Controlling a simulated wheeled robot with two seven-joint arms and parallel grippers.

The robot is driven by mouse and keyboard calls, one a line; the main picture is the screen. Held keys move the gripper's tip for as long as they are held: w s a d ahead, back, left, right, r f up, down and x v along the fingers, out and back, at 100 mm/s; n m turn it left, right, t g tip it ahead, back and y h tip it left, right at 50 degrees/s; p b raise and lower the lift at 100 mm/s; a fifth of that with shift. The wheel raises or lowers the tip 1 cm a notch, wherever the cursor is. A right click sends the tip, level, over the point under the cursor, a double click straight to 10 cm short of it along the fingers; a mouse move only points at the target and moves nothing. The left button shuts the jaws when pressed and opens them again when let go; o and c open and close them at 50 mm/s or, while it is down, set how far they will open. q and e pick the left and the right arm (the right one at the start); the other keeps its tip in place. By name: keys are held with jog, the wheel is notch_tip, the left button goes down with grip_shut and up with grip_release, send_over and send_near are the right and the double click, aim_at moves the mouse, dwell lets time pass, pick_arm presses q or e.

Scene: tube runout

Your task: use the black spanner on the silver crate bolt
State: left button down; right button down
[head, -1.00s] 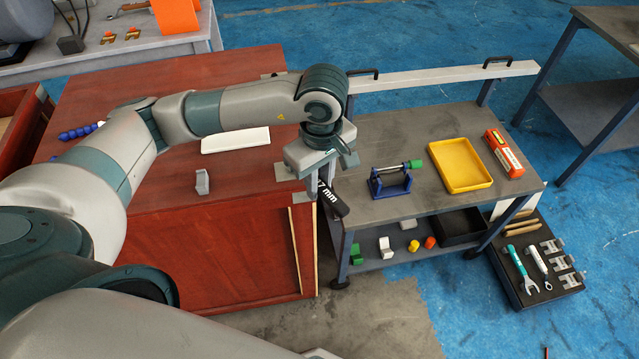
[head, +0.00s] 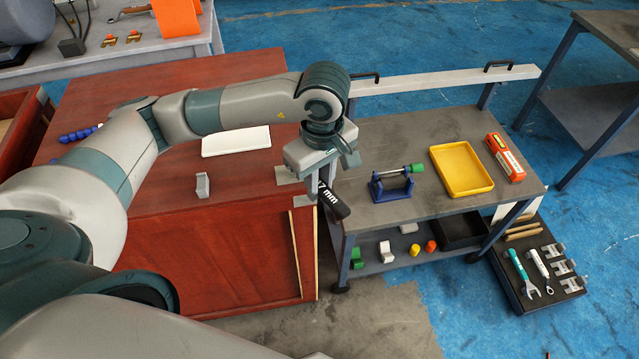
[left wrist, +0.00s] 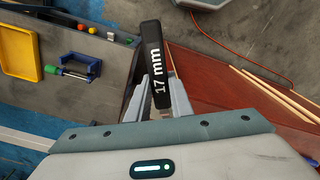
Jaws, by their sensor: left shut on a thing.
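My left gripper (head: 322,190) is shut on the black spanner (head: 336,206), just off the right edge of the red-brown wooden crate (head: 215,262). The spanner's handle reads "17 mm" and sticks out toward the lower right in the head view. In the left wrist view, the spanner (left wrist: 152,42) stands between the two fingers (left wrist: 157,97). Its working end is hidden behind the gripper. I cannot make out the silver bolt in either view. My right gripper is not in view.
A tool case (head: 540,297) lies on the floor. A white plate (head: 236,141) and a small grey block (head: 202,186) are on the crate.

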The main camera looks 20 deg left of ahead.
pick_arm(q)
jog(key=shift+r, duration=0.15)
jog(key=shift+r+p, duration=0.85)
jog(key=shift+r, duration=1.55)
jog(key=shift+w, duration=0.1)
